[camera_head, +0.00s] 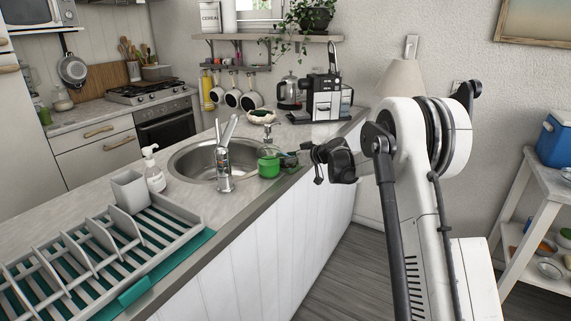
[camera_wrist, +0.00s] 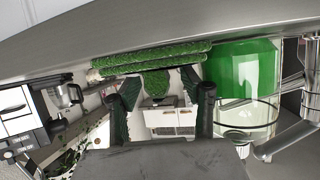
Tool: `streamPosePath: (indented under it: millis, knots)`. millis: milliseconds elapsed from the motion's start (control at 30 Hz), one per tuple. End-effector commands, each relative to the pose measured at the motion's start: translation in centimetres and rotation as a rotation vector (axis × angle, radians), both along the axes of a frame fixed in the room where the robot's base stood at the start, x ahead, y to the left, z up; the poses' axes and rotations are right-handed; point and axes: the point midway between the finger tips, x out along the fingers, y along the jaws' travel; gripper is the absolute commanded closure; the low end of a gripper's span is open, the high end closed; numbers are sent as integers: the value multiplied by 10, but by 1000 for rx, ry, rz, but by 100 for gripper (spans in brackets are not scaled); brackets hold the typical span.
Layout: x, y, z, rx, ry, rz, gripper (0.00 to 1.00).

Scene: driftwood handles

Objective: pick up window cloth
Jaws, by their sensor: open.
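A green, textured, rolled piece that looks like the window cloth (camera_wrist: 150,57) crosses the upper middle of the wrist view. Part of it hangs as a green patch (camera_wrist: 157,82) between the fingers. My gripper (camera_wrist: 161,92) is open, with one dark finger on each side of that patch; I cannot tell whether they touch it. In the head view my gripper (camera_head: 302,153) is beside the sink, just right of a clear container with green contents (camera_head: 268,163). The cloth is too small to make out clearly there. The container also shows close on the right in the wrist view (camera_wrist: 240,85).
The sink (camera_head: 190,163) with its tap (camera_head: 223,165) lies left of the gripper. A coffee machine (camera_head: 326,98) and kettle (camera_head: 289,92) stand behind it. A soap bottle (camera_head: 154,172) and dish rack (camera_head: 180,218) occupy the nearer counter.

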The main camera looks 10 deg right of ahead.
Motion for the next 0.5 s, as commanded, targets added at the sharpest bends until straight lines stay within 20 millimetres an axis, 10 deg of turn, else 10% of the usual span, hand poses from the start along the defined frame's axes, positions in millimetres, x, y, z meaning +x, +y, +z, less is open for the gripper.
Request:
streamPosePath:
  millis: [167, 500]
  knots:
    - [0, 0, 0, 0, 0, -1, 59]
    - [0, 0, 0, 0, 0, -1, 100]
